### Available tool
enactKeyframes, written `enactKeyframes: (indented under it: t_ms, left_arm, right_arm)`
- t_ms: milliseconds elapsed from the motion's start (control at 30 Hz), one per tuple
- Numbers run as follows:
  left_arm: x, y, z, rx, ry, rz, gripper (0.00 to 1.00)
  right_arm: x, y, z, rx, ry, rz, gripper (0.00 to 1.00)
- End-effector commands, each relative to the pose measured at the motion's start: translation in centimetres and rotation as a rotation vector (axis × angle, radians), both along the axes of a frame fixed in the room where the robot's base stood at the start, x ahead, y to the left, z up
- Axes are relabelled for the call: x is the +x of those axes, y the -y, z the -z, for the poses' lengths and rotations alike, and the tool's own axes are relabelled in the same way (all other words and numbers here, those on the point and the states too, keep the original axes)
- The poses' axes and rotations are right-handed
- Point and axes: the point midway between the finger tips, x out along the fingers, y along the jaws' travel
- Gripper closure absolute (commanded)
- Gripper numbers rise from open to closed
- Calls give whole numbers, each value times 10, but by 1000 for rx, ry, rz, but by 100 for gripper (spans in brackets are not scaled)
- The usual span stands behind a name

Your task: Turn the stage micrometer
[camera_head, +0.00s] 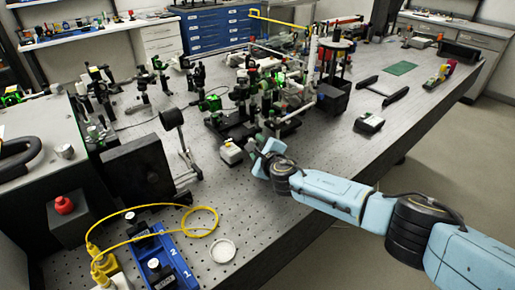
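My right arm comes in from the right, low over the optical table. My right gripper (262,150) is at the front edge of a cluster of stage and optics parts (270,112). Its fingers are small and partly hidden by the wrist, so I cannot tell whether they are open or shut, or touching a knob. The stage micrometer is not clearly made out; it may be among the parts just beyond the gripper. My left gripper is not in view.
The perforated table (290,235) is clear in front of my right arm. A black panel (138,172) stands at left. A blue numbered holder (160,258), a yellow cable (205,212) and a white dish (223,251) lie at front left. A small grey device (369,123) lies at right.

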Motion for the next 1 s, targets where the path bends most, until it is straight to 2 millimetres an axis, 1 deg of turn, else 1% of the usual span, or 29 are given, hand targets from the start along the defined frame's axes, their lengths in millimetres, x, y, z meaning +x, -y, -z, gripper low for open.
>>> enactKeyframes:
  t_ms: [167, 467, 767, 1000]
  left_arm:
    - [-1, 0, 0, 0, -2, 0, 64]
    - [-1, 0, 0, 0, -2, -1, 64]
    - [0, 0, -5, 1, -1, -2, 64]
    - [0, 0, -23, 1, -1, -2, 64]
  right_arm:
    - [0, 0, -1, 0, 0, 0, 61]
    - [0, 0, 0, 0, 0, 0, 99]
    - [0, 0, -2, 20, -15, 0, 100]
    - [0, 1, -4, 117, -88, 1, 100]
